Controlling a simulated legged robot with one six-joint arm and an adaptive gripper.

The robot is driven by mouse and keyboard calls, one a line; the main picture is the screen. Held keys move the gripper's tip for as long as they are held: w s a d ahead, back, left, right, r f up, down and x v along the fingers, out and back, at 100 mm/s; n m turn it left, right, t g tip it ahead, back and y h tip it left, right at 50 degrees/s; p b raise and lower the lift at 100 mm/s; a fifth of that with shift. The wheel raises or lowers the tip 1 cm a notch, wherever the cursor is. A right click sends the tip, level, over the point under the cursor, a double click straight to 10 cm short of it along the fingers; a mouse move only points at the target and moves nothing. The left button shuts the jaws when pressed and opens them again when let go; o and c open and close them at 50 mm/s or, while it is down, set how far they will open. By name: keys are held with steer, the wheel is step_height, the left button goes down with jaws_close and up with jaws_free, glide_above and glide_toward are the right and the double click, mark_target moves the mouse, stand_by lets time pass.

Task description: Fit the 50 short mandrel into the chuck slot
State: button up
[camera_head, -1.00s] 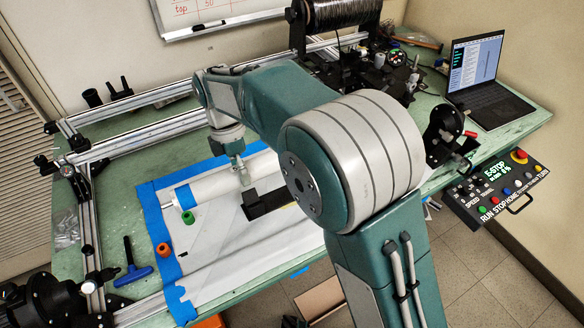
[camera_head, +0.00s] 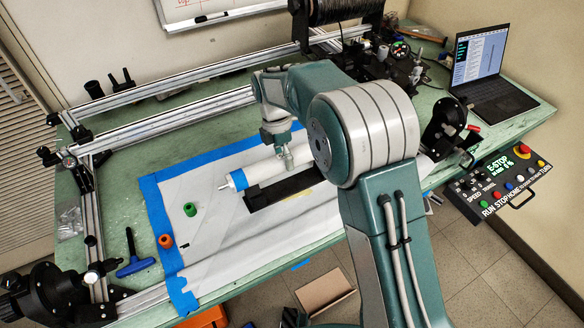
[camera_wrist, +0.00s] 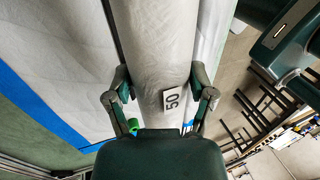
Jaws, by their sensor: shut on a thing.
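The 50 mandrel (camera_head: 262,172) is a thick white tube with a blue band and a thin shaft at its left end. In the wrist view, the mandrel (camera_wrist: 160,40) carries a "50" label between the fingers. My gripper (camera_head: 287,160) is shut across the tube from above; in the wrist view, my gripper (camera_wrist: 160,76) has one finger on each side. The tube's right end is hidden behind my arm. I cannot tell how far it is above the table. A black chuck (camera_head: 50,290) is at the lower left; another black round fixture (camera_head: 443,125) stands at the right. The slot is not clear.
A black bar (camera_head: 285,187) lies in front of the mandrel on the white sheet (camera_head: 215,240) edged with blue tape. A green cap (camera_head: 190,209), an orange cap (camera_head: 165,241) and a blue T-handle (camera_head: 135,264) lie at left. Aluminium rails (camera_head: 175,125) run along the back.

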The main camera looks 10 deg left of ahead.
steer(key=f, duration=0.1)
steer(key=w+d+f, duration=0.1)
steer(key=w+f, duration=0.1)
steer(key=shift+d, duration=0.3)
steer(key=shift+f, duration=1.4)
steer(key=o, duration=1.3)
steer(key=shift+f, duration=0.1)
steer(key=shift+c, duration=0.2)
